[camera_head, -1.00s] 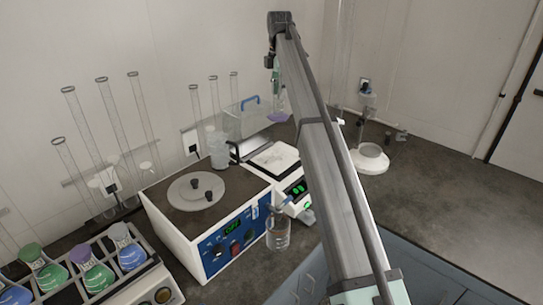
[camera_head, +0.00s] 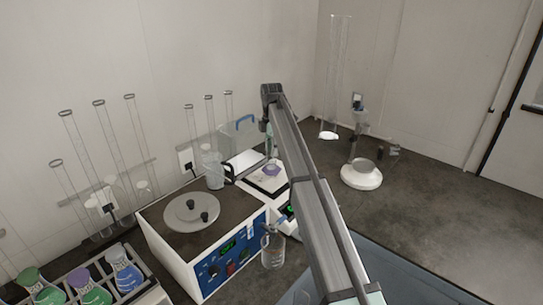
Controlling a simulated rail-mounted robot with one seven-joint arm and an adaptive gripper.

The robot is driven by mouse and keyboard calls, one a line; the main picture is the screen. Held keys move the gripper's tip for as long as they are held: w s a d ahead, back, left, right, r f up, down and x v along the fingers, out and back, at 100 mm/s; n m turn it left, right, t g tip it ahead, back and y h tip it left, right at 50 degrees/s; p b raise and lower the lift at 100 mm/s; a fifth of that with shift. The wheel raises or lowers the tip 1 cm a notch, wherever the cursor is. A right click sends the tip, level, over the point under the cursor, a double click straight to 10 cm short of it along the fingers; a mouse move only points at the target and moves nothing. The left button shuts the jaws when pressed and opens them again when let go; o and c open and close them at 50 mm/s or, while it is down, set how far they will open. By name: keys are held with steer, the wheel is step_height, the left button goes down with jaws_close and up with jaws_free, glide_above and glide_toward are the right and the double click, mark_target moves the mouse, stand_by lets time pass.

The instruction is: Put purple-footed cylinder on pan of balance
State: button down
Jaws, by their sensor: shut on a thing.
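The purple-footed cylinder (camera_head: 271,169) is upright, its purple foot at the pan of the balance (camera_head: 260,183). I cannot tell whether the foot touches the pan or is just above it. My gripper (camera_head: 268,143) is shut on the cylinder's upper part, and my arm hides part of it. The balance stands behind and right of the blue-fronted sieve shaker, and my arm covers its right side and part of its green display.
The sieve shaker (camera_head: 165,217) stands close in front-left of the balance. A tall clear cylinder (camera_head: 337,75) and a white round stand (camera_head: 361,175) are at right. The right counter is mostly free.

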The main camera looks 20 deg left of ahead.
steer(key=shift+f+p, duration=0.55)
steer(key=shift+f, duration=1.6)
steer(key=shift+f, duration=0.1)
steer(key=c, duration=0.7)
jaws_free()
step_height(320, 180, up, 12)
steer(key=b, duration=0.3)
